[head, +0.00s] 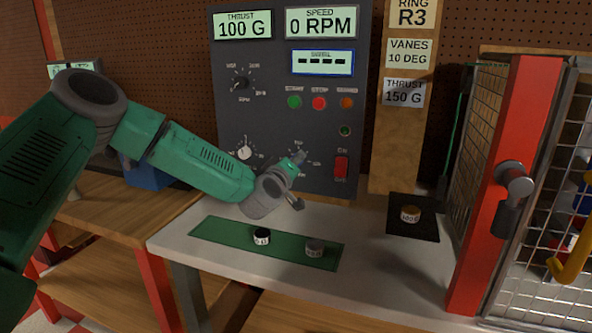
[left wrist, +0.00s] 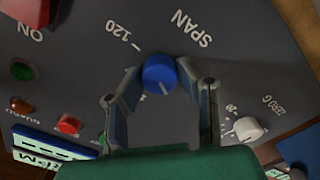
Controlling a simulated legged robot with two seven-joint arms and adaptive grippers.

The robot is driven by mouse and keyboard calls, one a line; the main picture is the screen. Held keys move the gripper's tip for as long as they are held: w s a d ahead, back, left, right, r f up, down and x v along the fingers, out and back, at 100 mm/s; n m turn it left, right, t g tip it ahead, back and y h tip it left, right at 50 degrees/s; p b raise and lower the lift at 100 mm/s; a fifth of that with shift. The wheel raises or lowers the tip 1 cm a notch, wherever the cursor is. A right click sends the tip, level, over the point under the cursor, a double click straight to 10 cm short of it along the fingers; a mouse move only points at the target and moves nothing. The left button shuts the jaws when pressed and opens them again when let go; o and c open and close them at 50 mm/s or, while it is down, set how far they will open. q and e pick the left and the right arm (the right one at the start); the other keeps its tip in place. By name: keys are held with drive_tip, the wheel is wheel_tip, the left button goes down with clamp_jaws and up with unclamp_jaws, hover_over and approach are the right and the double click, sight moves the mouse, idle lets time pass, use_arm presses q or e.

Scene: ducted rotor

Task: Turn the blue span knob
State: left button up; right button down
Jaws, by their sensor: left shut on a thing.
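The blue span knob (left wrist: 159,74) shows in the left wrist view, with a pale pointer line on its face. The panel there reads SPAN and -120, seen upside down. My left gripper (left wrist: 157,82) has one finger on each side of the knob and is shut on it. In the head view my left gripper (head: 298,163) reaches the lower right of the dark control panel (head: 225,120) and hides the knob. My right gripper is in neither view.
A white zero knob (head: 244,153) sits left of the gripper, and a red switch (head: 341,166) right of it. Displays read thrust 100 G (head: 242,25) and speed 0 RPM (head: 320,22). Weights rest on a green mat (head: 215,236). A red-framed mesh cage (head: 500,180) stands right.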

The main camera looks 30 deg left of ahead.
use_arm(q)
drive_tip(key=shift+a+f+n+b, duration=0.15)
drive_tip(key=shift+n+b, duration=0.3)
drive_tip(key=shift+n, duration=0.25)
drive_tip(key=shift+d+f+n+b, duration=0.15)
drive_tip(key=shift+n+b, duration=0.3)
drive_tip(key=shift+n, duration=0.25)
drive_tip(key=shift+s+a, duration=0.1)
drive_tip(key=o, duration=1.1)
drive_tip(key=shift+a, duration=0.1)
drive_tip(key=shift+r, duration=0.1)
